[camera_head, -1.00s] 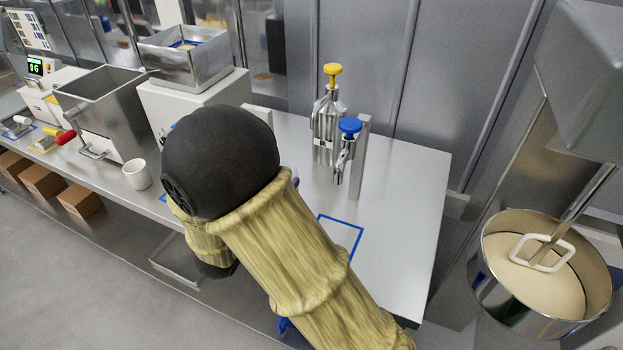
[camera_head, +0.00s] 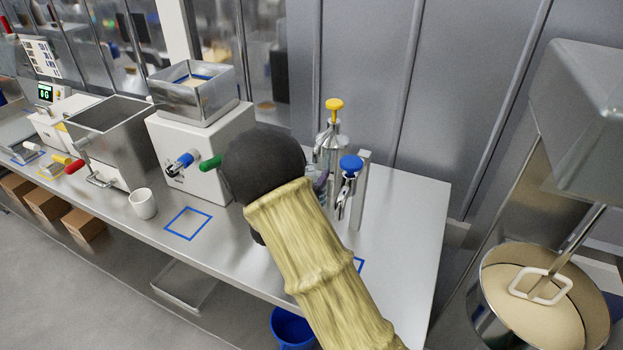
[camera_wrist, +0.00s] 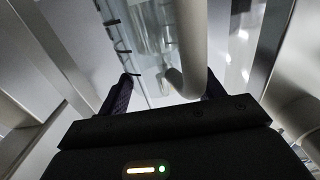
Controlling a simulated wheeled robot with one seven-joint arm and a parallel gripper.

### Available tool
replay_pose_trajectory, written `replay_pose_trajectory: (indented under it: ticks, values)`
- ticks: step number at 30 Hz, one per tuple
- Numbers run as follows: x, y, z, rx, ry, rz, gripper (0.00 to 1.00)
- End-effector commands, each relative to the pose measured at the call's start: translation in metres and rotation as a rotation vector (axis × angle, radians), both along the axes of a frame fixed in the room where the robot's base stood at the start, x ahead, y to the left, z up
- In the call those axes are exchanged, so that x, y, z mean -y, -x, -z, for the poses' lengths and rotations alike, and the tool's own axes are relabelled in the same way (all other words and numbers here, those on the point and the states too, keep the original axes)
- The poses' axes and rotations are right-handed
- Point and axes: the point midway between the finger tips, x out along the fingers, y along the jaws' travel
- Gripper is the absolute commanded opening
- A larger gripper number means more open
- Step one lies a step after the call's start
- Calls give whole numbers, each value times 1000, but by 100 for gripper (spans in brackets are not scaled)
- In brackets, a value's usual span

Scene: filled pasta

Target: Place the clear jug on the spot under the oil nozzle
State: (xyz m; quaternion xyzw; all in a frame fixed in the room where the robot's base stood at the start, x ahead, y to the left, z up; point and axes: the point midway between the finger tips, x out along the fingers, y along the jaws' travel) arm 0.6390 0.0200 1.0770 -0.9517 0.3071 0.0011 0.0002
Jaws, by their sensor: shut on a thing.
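The clear jug (camera_wrist: 143,45) fills the middle of the wrist view, with dark marks on its wall and a pale handle (camera_wrist: 192,45). My gripper (camera_wrist: 168,88) is shut on the jug at its handle. In the head view my arm hides the gripper, and only a clear sliver that may be the jug (camera_head: 320,184) shows beside it. Just behind stand a metal dispenser with a yellow top (camera_head: 334,104) and a nozzle with a blue top (camera_head: 350,165); no label shows which is oil. A blue outlined spot (camera_head: 359,264) on the counter is mostly hidden by my arm.
A white machine (camera_head: 205,150) with a metal hopper stands left of my arm, with another blue square (camera_head: 187,223) before it. A white cup (camera_head: 143,204) stands near the counter's front edge. The counter's right end (camera_head: 405,240) is clear. A mixer bowl (camera_head: 540,300) is at the right.

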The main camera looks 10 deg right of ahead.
Motion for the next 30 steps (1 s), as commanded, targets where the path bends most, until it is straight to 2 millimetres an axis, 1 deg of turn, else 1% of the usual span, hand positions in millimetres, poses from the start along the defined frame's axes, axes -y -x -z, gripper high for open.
replay_pose_trajectory:
  ticks: [8,12,16,19,22,30]
  values:
    - [4,-1,-1,2,0,5,18]
    - [12,-11,-2,2,2,7,18]
    - [11,-10,19,-5,4,4,18]
    - [11,-10,30,-1,3,4,18]
    - [11,-10,35,0,1,4,18]
    - [10,-10,36,2,1,4,18]
